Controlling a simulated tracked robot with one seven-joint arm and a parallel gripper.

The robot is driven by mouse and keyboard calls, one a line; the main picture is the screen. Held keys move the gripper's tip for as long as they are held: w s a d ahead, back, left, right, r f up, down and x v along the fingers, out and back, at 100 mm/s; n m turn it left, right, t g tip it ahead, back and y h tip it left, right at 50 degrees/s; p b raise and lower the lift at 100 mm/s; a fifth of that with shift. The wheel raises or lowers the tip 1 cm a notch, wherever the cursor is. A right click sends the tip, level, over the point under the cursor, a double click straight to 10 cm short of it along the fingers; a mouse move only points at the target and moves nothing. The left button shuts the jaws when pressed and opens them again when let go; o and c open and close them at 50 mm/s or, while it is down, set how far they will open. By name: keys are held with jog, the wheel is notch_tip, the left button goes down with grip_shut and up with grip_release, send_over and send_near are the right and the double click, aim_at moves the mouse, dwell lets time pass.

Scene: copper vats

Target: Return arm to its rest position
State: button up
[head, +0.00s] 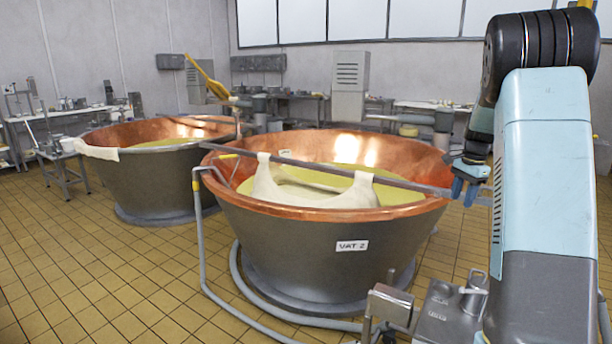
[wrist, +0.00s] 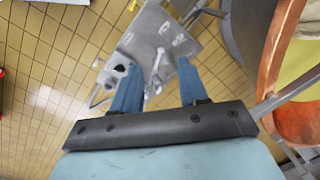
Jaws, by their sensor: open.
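My arm stands at the right of the head view, folded with the elbow up. My gripper (head: 465,188) hangs from it with blue fingers, just off the right rim of the copper vat (head: 325,240) labelled VAT 2. In the wrist view my gripper (wrist: 155,85) has its two blue fingers apart with nothing between them. Below and beyond the fingers is a grey metal stand (wrist: 150,45) with a lever. The vat's copper rim (wrist: 275,80) shows at the right of the wrist view.
A bar (head: 330,168) with white cloth (head: 310,190) lies across the vat over yellowish liquid. A second vat (head: 150,180) stands behind left. A pipe (head: 200,240) runs by the front vat. The grey stand (head: 440,310) is low at front right. Tiled floor is open at left.

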jog(key=s+a+r+n+t, duration=0.1)
jog(key=s+a+r+n, duration=0.3)
jog(key=s+a+r, duration=0.5)
jog(key=s+a+r+n+t, duration=0.2)
jog(key=s+a+r+n, duration=0.15)
jog(key=s+a, duration=0.5)
jog(key=s+a+f+n+t, duration=0.1)
jog(key=s+a+n, duration=0.2)
jog(key=s, duration=0.7)
jog(key=s+a+f+n+t, duration=0.1)
jog(key=s+a+n, duration=0.2)
jog(key=s, duration=0.8)
jog(key=shift+n+h, duration=0.3)
jog(key=shift+n, duration=0.05)
jog(key=shift+c, duration=0.4)
